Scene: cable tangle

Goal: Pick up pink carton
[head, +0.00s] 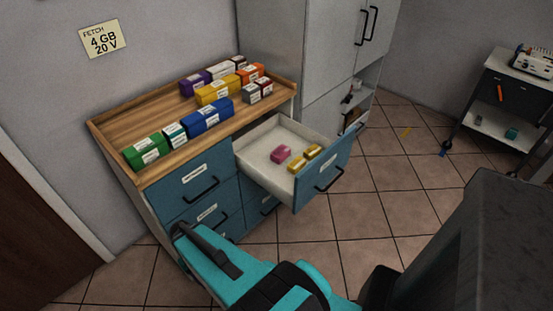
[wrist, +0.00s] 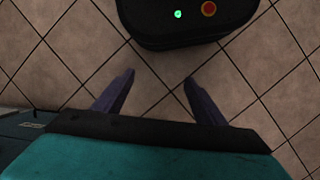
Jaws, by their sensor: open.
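The pink carton (head: 281,154) lies in the open top right drawer (head: 257,171) of the blue cabinet, seen in the head view. It sits near the middle of the drawer floor, left of two yellow cartons (head: 304,158). My gripper (wrist: 158,90) shows in the wrist view with its two dark fingers spread apart and nothing between them, above the tiled floor. In the head view my teal arm reaches across the bottom, in front of the cabinet and well apart from the pink carton. The pink carton is not in the wrist view.
The cabinet's wooden top (head: 125,123) holds several coloured cartons behind a low rim. A grey cupboard (head: 280,60) stands right behind the drawer. The drawer front (head: 326,172) juts out over the floor. A trolley (head: 515,95) stands far right. Tiled floor (head: 400,165) between is mostly free.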

